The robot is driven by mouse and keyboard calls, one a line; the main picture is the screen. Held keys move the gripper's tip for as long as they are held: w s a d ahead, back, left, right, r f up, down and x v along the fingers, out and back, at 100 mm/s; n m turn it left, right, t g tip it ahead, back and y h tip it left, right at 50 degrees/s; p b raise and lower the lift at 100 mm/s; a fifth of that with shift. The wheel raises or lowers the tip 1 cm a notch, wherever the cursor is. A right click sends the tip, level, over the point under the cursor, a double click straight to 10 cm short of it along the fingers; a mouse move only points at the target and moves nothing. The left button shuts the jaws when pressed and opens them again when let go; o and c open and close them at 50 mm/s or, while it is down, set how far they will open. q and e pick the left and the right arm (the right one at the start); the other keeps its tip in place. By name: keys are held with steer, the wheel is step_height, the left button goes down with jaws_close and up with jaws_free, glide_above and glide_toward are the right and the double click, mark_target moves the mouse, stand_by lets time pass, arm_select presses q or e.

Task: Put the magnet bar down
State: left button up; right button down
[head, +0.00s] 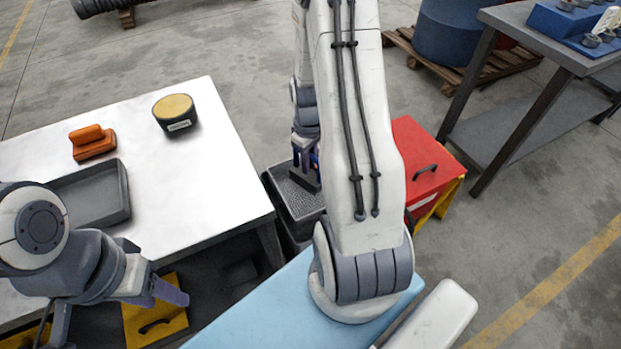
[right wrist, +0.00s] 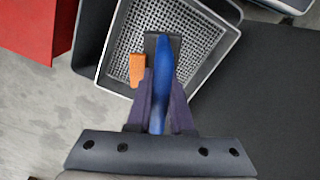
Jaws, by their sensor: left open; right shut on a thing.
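The magnet bar (right wrist: 167,65) shows in the right wrist view as a blue handle with a dark end. My right gripper (right wrist: 161,95) is shut on its handle and holds it over a grey bin with a perforated basket (right wrist: 118,52). I cannot tell if the bar touches the basket floor. In the head view the right gripper (head: 306,165) is partly hidden by my arm, and the bin (head: 274,186) is below it, beside the white table. My left gripper (head: 170,291) is open and empty by the table's front edge.
A small orange piece (right wrist: 137,70) shows in the basket. The white table (head: 190,205) bears a grey tray (head: 122,207), an orange block (head: 93,146) and a yellow-topped dark container (head: 177,116).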

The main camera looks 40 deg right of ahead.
steer(key=shift+f+b, duration=0.3)
steer(key=shift+f, duration=2)
steer(key=shift+f, duration=0.1)
steer(key=c, duration=0.8)
jaws_free()
steer(key=shift+r, duration=0.2)
step_height(320, 180, up, 12)
steer(key=shift+f+p, duration=0.1)
steer(key=shift+p, duration=0.9)
